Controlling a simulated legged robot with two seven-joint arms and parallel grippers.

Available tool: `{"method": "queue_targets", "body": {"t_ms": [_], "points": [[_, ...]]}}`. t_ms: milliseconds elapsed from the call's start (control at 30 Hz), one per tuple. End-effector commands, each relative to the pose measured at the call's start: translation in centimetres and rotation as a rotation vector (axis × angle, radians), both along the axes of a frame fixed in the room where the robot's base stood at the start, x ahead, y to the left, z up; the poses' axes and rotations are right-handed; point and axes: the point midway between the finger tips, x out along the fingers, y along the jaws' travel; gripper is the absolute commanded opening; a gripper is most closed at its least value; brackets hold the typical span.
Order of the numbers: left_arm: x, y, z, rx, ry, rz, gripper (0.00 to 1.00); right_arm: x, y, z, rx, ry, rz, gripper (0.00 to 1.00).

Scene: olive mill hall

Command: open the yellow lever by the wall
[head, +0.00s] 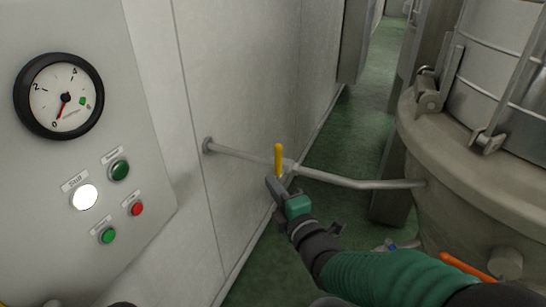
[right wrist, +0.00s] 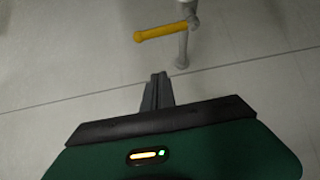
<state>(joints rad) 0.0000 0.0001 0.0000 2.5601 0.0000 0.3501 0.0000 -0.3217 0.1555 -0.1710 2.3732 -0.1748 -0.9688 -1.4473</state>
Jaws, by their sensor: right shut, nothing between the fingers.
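The yellow lever (head: 279,159) stands upright on a grey pipe (head: 345,181) that runs from the wall to the big metal vessel. In the right wrist view the lever (right wrist: 162,33) points left from the pipe (right wrist: 183,50). My right gripper (head: 273,186) is just below the lever in the head view. In the right wrist view its fingers (right wrist: 158,80) are closed together, empty, with a visible gap to the lever. My left gripper is not in view.
A panel with a gauge (head: 59,96), a lit white button (head: 84,197) and several coloured buttons is at the left. The metal vessel (head: 455,135) stands at the right, with an orange handle (head: 467,268) low on it. Green floor (head: 355,120) is clear behind the pipe.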

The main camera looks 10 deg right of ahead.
Motion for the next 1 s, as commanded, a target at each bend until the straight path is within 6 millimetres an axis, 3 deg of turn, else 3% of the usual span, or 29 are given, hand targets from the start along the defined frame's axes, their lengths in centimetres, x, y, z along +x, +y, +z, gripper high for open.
{"method": "queue_targets", "body": {"t_ms": [133, 267, 633, 800, 1000], "points": [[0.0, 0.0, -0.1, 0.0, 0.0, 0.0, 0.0, 0.3, 0.1, 0.0, 0.001, 0.0, 0.0, 0.0], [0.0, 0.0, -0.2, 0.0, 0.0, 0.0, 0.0, 1.9, 0.6, -0.1, 0.002, 0.002, 0.0, 0.0], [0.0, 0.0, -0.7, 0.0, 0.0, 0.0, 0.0, 9.5, 2.9, -0.1, 0.002, 0.002, 0.0, 0.0], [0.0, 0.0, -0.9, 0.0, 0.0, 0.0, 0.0, 9.5, 0.0, 0.0, 0.003, 0.002, -0.005, 0.0], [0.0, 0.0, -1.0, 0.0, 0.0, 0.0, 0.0, 9.4, -1.1, 0.0, 0.003, 0.002, -0.002, 0.0]]}}
